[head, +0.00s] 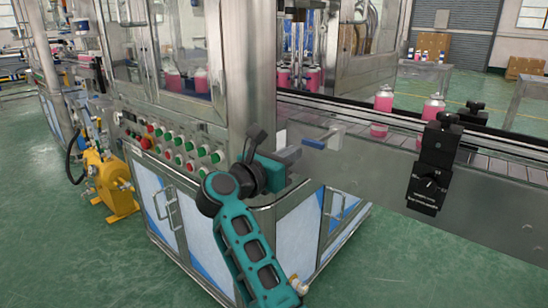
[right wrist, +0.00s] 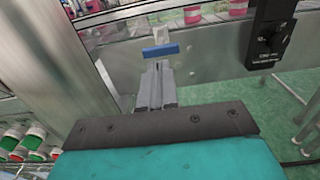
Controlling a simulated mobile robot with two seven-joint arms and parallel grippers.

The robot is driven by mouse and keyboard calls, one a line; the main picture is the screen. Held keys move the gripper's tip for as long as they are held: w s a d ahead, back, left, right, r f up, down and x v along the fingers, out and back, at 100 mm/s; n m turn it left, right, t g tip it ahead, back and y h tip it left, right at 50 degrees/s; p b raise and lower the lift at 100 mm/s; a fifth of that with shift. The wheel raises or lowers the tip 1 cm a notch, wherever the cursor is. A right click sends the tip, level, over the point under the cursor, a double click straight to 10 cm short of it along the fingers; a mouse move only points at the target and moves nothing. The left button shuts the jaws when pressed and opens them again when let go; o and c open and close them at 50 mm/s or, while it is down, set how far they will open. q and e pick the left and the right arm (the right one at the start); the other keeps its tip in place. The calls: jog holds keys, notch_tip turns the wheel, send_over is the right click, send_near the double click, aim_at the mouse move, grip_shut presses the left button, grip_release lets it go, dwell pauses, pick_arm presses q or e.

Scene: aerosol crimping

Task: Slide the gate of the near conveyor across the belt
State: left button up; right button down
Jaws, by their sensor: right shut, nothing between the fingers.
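The near conveyor (head: 480,221) runs from the machine toward the right, with its belt behind a metal side wall. The gate shows as a small blue handle (head: 314,144) with a pale block at the conveyor's side. In the right wrist view the blue handle (right wrist: 160,50) lies crosswise just beyond my fingertips. My right gripper (head: 294,153) is shut and empty, to the left of the handle in the head view. In the right wrist view its fingers (right wrist: 157,72) point at the handle; whether they touch it I cannot tell. My left gripper is out of view.
Bottles with pink liquid (head: 382,106) stand on the belt. A black sensor unit (head: 435,165) is mounted on the conveyor wall to the right. The machine's steel post (head: 250,75) and button panel (head: 170,145) are close on the left.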

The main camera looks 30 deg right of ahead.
aim_at(320, 138)
jog(key=x, duration=0.4)
jog(key=shift+w+d+p, duration=0.1)
jog(key=shift+d+p, duration=0.15)
jog(key=shift+p, duration=0.05)
jog(key=shift+w+d, duration=0.1)
jog(key=shift+d, duration=0.05)
jog(key=shift+w+d, duration=0.1)
jog(key=shift+d, duration=0.2)
jog(key=b+x, duration=0.2)
jog(key=x, duration=0.3)
jog(key=shift+w+d+f, duration=0.1)
jog(key=shift+w+d, duration=0.05)
jog(key=shift+d, duration=0.2)
jog(key=shift+d+r, duration=0.2)
jog(key=shift+r, duration=0.1)
